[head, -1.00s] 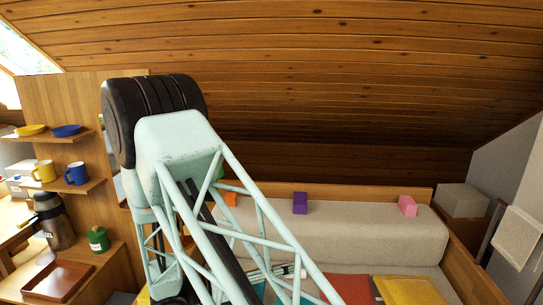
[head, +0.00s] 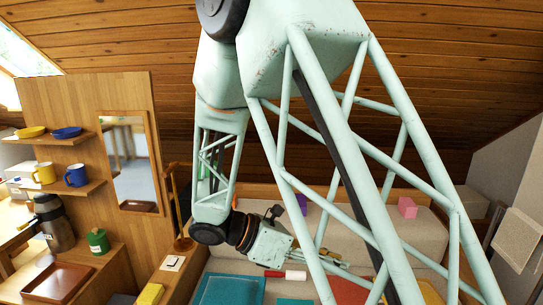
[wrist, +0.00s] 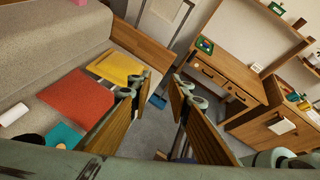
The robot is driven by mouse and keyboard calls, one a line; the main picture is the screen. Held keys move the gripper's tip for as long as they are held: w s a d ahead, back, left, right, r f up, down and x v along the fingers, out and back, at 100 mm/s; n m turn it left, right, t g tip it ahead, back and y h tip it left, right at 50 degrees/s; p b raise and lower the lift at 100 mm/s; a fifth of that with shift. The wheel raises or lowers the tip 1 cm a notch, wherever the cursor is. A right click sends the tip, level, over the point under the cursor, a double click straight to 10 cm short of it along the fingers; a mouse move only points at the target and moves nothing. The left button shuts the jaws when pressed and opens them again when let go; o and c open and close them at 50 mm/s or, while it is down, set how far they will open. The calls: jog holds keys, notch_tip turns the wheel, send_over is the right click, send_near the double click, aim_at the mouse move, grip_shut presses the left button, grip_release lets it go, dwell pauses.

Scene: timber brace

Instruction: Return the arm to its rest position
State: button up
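My arm fills the middle and right of the head view, its pale green lattice links folded high above the bench. My gripper (head: 343,264) hangs low, pointing right over the cushioned seat, partly hidden behind the lattice. In the wrist view my gripper (wrist: 157,92) has its two wood-faced fingers spread apart, with a clear gap and nothing held between them. Grey floor shows through the gap.
The seat holds teal (head: 230,290), red (wrist: 77,97) and yellow (wrist: 118,64) cushions. A pink block (head: 407,207) and partly hidden purple block (head: 302,203) sit on the backrest. Left stands a shelf panel with mirror (head: 133,165), mugs and flask (head: 53,222). A desk (wrist: 228,72) shows in the wrist view.

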jog(key=s+d+r+m+g+y, duration=0.1)
jog(key=s+d+r+m+y, duration=0.25)
jog(key=s+r+m, duration=0.35)
jog(key=s+d+r+m+g+y, duration=0.25)
jog(key=s+d+m, duration=0.2)
jog(key=s, duration=0.45)
jog(key=s+a+r+m+t+y, duration=0.1)
jog(key=s+r+m+t+y, duration=0.2)
jog(key=s, duration=0.4)
jog(key=s+a+r+m+t+y, duration=0.2)
jog(key=s+r+m, duration=0.3)
jog(key=s+m, duration=0.3)
jog(key=shift+t+y+b, duration=0.45)
jog(key=shift+t+y, duration=0.1)
jog(key=shift+y, duration=0.25)
jog(key=shift+s+m, duration=0.1)
jog(key=shift+m, duration=0.15)
dwell(0.8)
